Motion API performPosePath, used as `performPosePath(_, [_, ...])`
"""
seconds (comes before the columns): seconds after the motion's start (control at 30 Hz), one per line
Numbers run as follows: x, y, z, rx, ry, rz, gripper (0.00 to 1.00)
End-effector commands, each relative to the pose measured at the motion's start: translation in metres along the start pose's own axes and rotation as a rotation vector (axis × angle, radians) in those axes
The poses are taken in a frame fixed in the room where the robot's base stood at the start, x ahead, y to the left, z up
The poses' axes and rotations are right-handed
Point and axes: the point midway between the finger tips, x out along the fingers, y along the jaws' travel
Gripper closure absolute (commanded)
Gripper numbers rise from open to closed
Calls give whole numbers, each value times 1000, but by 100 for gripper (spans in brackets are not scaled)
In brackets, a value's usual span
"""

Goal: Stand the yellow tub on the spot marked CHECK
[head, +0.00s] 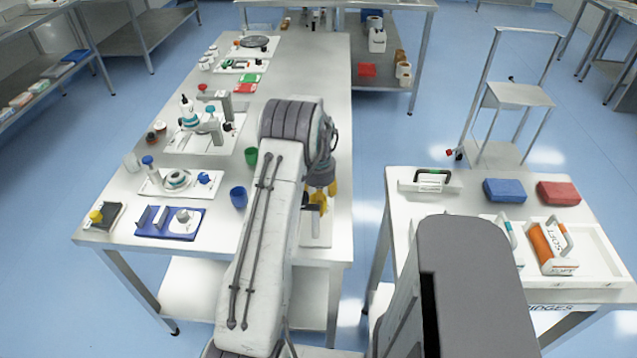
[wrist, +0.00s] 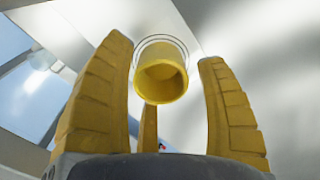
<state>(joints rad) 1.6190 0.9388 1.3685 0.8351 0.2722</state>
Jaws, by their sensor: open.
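The yellow tub (wrist: 163,85) shows in the wrist view with its open mouth towards the camera, on a pale surface. A thin double ring (wrist: 185,46) is drawn on that surface around the tub's far side. No word CHECK is readable. My gripper (wrist: 166,62) is open, its yellow fingers on both sides of the tub and another below it in the picture. Gaps show between the tub and the side fingers. In the head view my gripper (head: 319,196) is low over the right edge of the long table, above a white board (head: 316,238). I cannot make out the tub there.
A blue cup (head: 238,197) and a green cup (head: 251,157) stand left of my arm. A blue board (head: 170,223) and white boards with equipment fill the table's left side. A second table (head: 412,213) with trays and blocks stands right, across a floor gap.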

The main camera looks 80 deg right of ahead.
Motion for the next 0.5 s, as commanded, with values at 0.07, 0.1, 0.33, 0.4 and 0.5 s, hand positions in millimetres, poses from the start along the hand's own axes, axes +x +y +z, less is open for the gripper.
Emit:
performPosePath(0.07, [-11, 0, -2, 0, 7, -2, 34])
performPosePath(0.1, [-16, 0, -2, 0, 6, -2, 34])
performPosePath(0.33, [-58, 0, -2, 0, 7, -2, 34])
performPosePath(0.4, [-69, 0, -1, 0, 6, -2, 34])
performPosePath(0.5, [-85, 0, -1, 0, 6, -2, 34])
